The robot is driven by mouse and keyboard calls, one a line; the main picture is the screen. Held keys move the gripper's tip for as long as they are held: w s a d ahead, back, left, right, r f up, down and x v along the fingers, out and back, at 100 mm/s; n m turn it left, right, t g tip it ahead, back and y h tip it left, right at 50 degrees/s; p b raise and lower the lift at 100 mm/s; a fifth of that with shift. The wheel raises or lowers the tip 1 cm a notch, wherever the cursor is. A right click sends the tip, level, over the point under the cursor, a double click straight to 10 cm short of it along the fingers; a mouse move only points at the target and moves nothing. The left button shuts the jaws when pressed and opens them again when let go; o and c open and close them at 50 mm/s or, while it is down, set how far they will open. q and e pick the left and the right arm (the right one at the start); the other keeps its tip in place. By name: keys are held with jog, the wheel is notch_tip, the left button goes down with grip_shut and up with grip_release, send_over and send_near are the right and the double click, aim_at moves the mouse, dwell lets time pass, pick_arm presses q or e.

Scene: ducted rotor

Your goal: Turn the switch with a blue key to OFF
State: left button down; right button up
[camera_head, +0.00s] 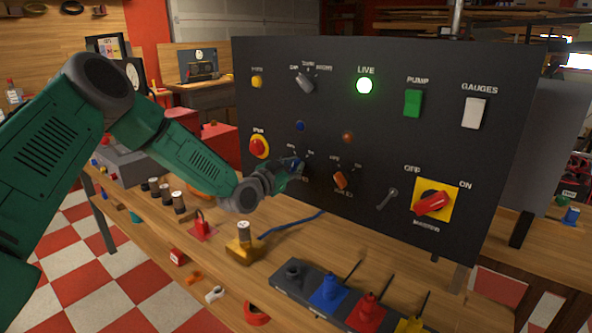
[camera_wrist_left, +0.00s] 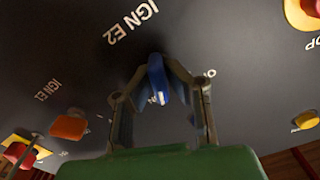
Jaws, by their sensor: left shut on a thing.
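The black panel (camera_head: 320,110) stands upright on the bench and carries several switches. My left gripper (camera_head: 290,169) reaches its lower left part and hides most of the blue key switch there. In the left wrist view the blue key (camera_wrist_left: 156,75) stands between the fingertips of my left gripper (camera_wrist_left: 152,85), which is shut on it. The key looks nearly upright in that view, with a white mark at its lower end. The label IGN E2 (camera_wrist_left: 131,22) shows upside down beside it. The small position labels are partly hidden by the fingers. My right gripper is not in view.
An orange key switch (camera_head: 340,180) sits just right of the blue one. A red emergency knob (camera_head: 258,146) is to the left, and a red rotary handle on a yellow plate (camera_head: 436,202) to the right. Plugs and a blue cable (camera_head: 290,224) lie on the bench below.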

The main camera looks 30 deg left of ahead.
pick_arm(q)
jog(key=n+b, duration=0.1)
jog(key=n, duration=0.1)
jog(key=n+b, duration=0.1)
jog(key=n, duration=0.1)
jog(key=f+n+b, duration=0.1)
jog(key=n, duration=0.1)
jog(key=shift+s+a+n, duration=0.1)
jog(key=shift+a+n, duration=0.05)
jog(key=shift+n, duration=0.15)
jog(key=n+b, duration=0.2)
jog(key=n, duration=0.3)
jog(key=shift+a+b, duration=0.1)
jog(key=shift+b, duration=0.25)
jog(key=shift+n, duration=0.3)
jog(key=c, duration=1.6)
grip_release()
jog(key=shift+a+r, duration=0.1)
